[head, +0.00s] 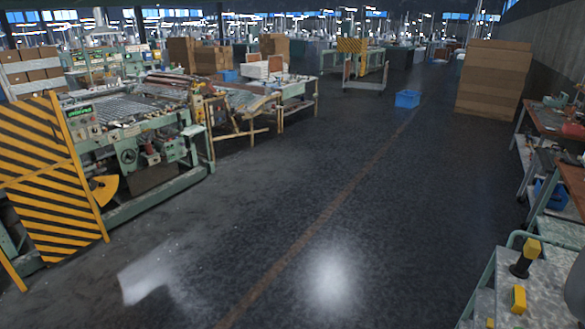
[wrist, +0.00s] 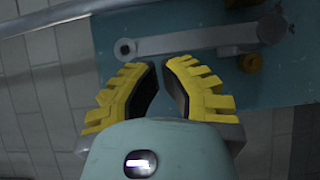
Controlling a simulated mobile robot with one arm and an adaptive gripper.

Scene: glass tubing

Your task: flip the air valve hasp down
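In the wrist view, my gripper (wrist: 161,64) has two yellow, ridged fingers with dark inner pads. The fingertips are close together with a narrow gap between them, and nothing shows in the gap. Just beyond the tips, a grey metal lever (wrist: 195,41) lies across a blue-grey panel (wrist: 190,14). It runs from a small round bolt at its left end to a larger round grey end at the right. I cannot tell if this lever is the air valve hasp, or whether the fingertips touch anything. My gripper is not visible in the head view.
In the wrist view, yellow-brown fittings (wrist: 250,62) sit by the lever's right end. In the head view, a green machine (head: 130,140) and a striped yellow-black panel (head: 50,180) stand at left. Boxes (head: 493,80) and workbenches line the right.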

